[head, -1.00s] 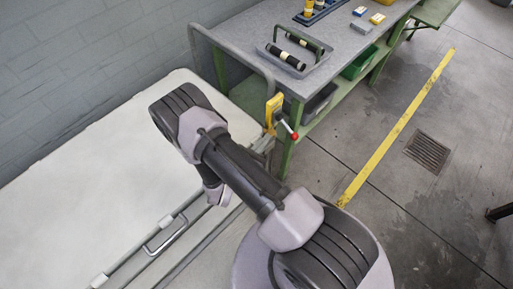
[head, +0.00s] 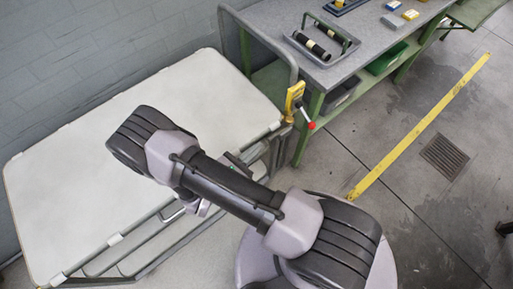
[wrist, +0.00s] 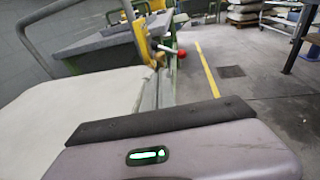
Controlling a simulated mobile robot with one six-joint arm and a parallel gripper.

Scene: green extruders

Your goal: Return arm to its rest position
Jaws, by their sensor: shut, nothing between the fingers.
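My arm (head: 225,185) is grey and dark. In the head view it reaches from my body at the lower right to a bent elbow on the left, over a pale-topped cart (head: 75,130). The end of the arm is mostly hidden behind the arm links. In the wrist view my gripper (wrist: 150,122) shows as a mauve housing with a green light and a dark front edge. It is shut and empty, with nothing held. The separate fingertips are hard to make out.
A green workbench (head: 360,45) stands at the back, carrying a tray with dark rollers (head: 320,45). A yellow clamp-like part with a red knob (head: 295,100) is at the cart's corner. The floor (head: 440,215) on the right is open, with a yellow line (head: 420,128) and a drain grate (head: 445,157).

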